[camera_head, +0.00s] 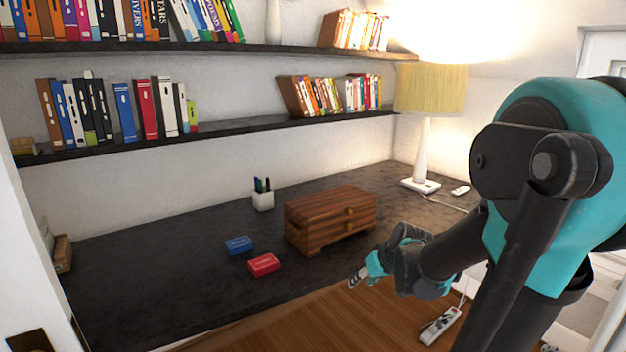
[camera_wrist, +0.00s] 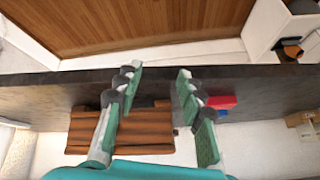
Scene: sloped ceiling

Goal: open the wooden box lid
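The wooden box (camera_head: 318,222) stands closed on the dark desk. It is brown with striped grain, short feet and small brass-coloured fittings on its right-facing side. In the wrist view the box (camera_wrist: 85,135) shows low and left, partly hidden behind a finger. My gripper (camera_head: 358,276) is near the desk's front edge, to the right of and below the box in the head view, apart from it. In the wrist view my gripper (camera_wrist: 160,71) has its two fingers spread with nothing between them.
A red pack (camera_head: 264,265) and a blue pack (camera_head: 239,245) lie left of the box. A pen cup (camera_head: 263,200) stands behind it, and a lamp (camera_head: 423,150) back right. Bookshelves (camera_head: 200,138) hang above. The desk's left part (camera_head: 150,270) is clear.

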